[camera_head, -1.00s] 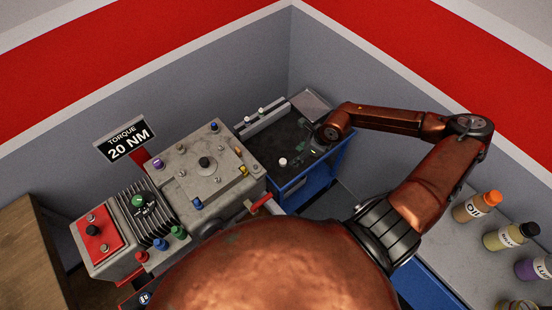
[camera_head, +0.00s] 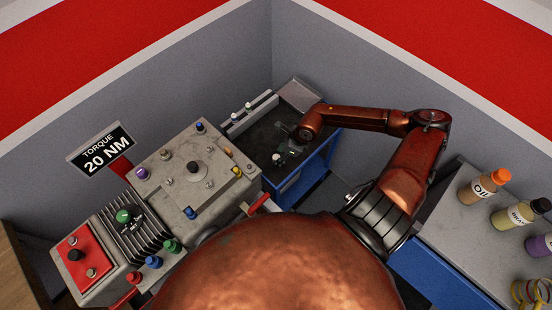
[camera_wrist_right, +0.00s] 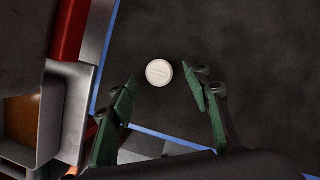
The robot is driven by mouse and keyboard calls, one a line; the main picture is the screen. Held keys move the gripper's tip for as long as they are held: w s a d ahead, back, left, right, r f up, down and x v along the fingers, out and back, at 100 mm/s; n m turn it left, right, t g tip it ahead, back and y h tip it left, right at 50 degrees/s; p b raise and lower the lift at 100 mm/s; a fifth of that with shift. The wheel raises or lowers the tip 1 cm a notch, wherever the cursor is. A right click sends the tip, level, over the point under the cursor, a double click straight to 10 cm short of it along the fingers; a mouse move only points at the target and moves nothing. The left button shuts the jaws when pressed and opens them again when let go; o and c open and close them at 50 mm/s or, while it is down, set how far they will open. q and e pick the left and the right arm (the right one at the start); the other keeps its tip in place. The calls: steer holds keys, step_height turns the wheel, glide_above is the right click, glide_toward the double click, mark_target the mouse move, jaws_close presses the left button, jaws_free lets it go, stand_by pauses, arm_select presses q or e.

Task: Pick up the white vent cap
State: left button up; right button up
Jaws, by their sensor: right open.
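The white vent cap (camera_head: 276,157) stands on the dark top of the blue cart (camera_head: 262,140) at the back. In the right wrist view the cap (camera_wrist_right: 159,72) is a round white disc seen from above on the dark surface. My right gripper (camera_head: 287,153) is close beside it in the head view. In the right wrist view its two green fingers are open and empty, with the cap showing between and just beyond the fingertips. I cannot tell the height left between fingertips and cap. My left gripper is not in view.
A grey engine block (camera_head: 190,170) with coloured caps and a torque sign (camera_head: 101,149) stands left of the cart. A rack with small white pieces (camera_head: 248,113) lies along the cart's back edge. Bottles (camera_head: 484,187) stand on a bench at right. Grey walls close the back.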

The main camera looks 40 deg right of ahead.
steer(key=shift+x, duration=0.9)
steer(key=shift+s, duration=0.1)
steer(key=shift+c, duration=0.2)
steer(key=c, duration=1.1)
steer(key=shift+o, duration=0.2)
steer(key=shift+d+r, duration=0.1)
